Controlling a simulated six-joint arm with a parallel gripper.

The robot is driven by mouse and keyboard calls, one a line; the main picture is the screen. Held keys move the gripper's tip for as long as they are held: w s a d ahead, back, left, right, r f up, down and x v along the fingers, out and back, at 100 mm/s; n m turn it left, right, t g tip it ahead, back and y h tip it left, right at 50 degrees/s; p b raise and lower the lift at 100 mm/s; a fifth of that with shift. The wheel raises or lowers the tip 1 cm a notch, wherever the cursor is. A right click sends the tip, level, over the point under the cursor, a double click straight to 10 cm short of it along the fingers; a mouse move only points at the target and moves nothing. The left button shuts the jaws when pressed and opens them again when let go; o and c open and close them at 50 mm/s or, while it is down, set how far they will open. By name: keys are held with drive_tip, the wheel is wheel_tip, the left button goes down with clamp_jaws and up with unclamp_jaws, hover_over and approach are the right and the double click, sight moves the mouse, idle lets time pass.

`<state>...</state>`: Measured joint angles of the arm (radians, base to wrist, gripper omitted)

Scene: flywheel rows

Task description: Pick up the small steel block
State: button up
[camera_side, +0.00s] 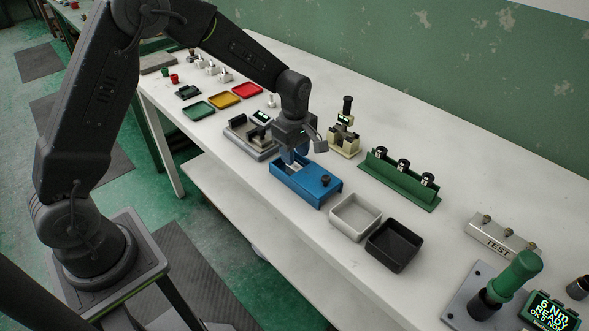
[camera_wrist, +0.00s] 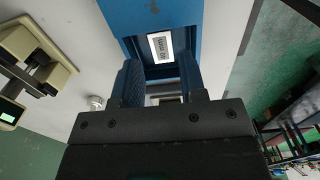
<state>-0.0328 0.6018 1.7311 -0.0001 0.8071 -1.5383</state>
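A small pale metallic block (camera_wrist: 160,46) with dark lettering lies in a recess of the blue fixture (camera_wrist: 165,17), seen in the wrist view. My gripper (camera_wrist: 158,72) has its two blue fingers apart, one on each side of the recess in that view, with the block showing just beyond their tips. In the side view my gripper (camera_side: 295,161) is over the left end of the blue fixture (camera_side: 312,183), and the block is hidden there. A pale piece (camera_wrist: 166,98) shows low between the fingers; I cannot tell what it is.
A grey tray (camera_side: 354,217) and a black tray (camera_side: 394,246) stand right of the fixture. A cream stand (camera_side: 344,138) is behind it, and a green rack (camera_side: 399,179) is behind right. A grey device (camera_side: 250,137) is close on the left. The table's front edge is near.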

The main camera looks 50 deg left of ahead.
sight(295, 170)
wheel_tip(295, 170, down, 4)
drive_tip(key=shift+s+f, duration=0.1)
drive_tip(key=shift+f, duration=0.15)
clamp_jaws()
idle(0.3)
